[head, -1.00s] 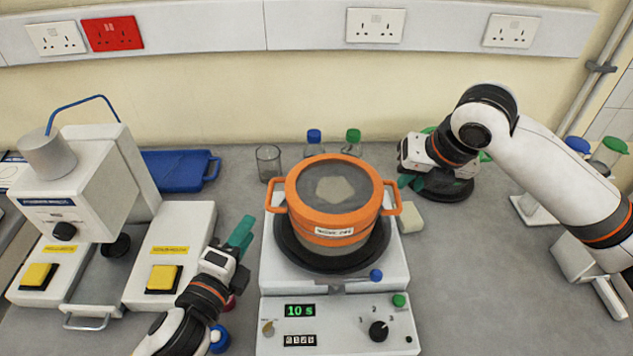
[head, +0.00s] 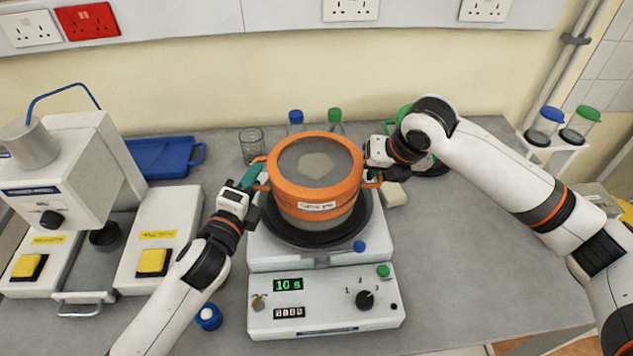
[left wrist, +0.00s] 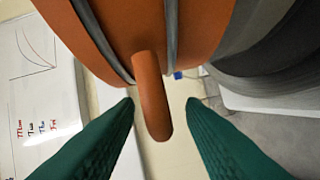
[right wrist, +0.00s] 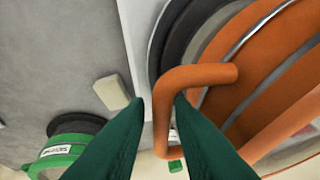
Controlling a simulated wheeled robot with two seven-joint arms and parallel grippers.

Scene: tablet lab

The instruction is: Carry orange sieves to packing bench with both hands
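A stack of orange sieves (head: 315,195) with a clear lid and a white label sits upright on the black plate of a shaker (head: 325,300). It has an orange loop handle on each side. My left gripper (head: 254,176) is at the left handle; in the left wrist view its green fingers stand apart on either side of that handle (left wrist: 151,100). My right gripper (head: 374,175) is at the right handle; in the right wrist view its fingers straddle that handle (right wrist: 163,120) with a small gap. The right fingertips are partly hidden in the head view.
A two-button machine (head: 70,190) stands on the left, with a blue tray (head: 160,157) behind it. A glass beaker (head: 252,146), blue- and green-capped bottles (head: 335,118) and a pale block (head: 393,194) stand close around the shaker. The grey bench is clear at right.

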